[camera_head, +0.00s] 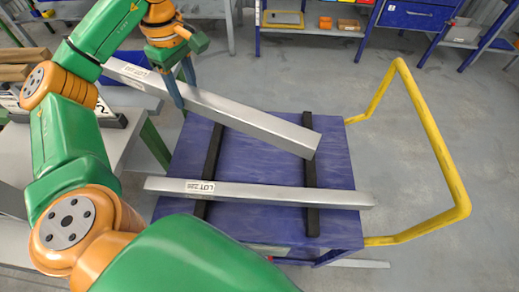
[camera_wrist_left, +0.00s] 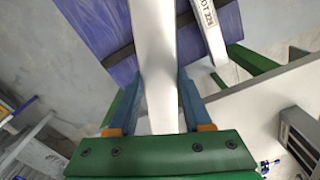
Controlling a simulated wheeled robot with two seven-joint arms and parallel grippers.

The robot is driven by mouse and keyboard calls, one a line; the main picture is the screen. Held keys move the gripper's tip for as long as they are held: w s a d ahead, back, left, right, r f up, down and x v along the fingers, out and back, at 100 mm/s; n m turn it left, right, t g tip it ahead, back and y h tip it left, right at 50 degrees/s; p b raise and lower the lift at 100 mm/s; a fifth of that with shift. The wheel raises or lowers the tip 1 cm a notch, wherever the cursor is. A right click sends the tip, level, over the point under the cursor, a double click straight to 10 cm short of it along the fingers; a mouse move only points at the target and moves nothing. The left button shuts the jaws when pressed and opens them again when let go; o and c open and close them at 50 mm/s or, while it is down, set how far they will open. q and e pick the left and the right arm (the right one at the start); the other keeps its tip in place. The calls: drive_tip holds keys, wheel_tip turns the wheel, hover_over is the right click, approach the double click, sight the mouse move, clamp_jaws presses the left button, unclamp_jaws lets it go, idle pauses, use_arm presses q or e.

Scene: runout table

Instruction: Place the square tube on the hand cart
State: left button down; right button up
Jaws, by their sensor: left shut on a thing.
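My left gripper (camera_head: 179,98) is shut on a long grey square tube (camera_head: 245,117), which slants from upper left to lower right. The tube's right end is over the blue deck of the hand cart (camera_head: 258,170); its left end reaches beyond the cart. I cannot tell whether it touches the cart's black crossbars. In the left wrist view the held tube (camera_wrist_left: 155,45) runs between the two fingers over the cart deck (camera_wrist_left: 85,20). A second grey tube (camera_head: 270,195) with a LOT label lies across the bars nearer to me. My right gripper is not in view.
Two black crossbars (camera_head: 310,175) lie on the cart. Its yellow handle (camera_head: 432,125) stands out at the right. A grey table (camera_head: 120,140) is at the left, beside the cart. Shelving with bins (camera_head: 345,24) stands at the back. The floor right of the cart is clear.

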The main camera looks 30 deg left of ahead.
use_arm(q)
wheel_tip(320, 180, down, 9)
drive_tip(key=b, duration=0.9)
hover_over(252, 151)
wheel_tip(252, 151, down, 12)
drive_tip(key=shift+w+f, duration=0.1)
drive_tip(key=shift+w, duration=0.05)
drive_tip(key=shift+c, duration=1.6)
unclamp_jaws()
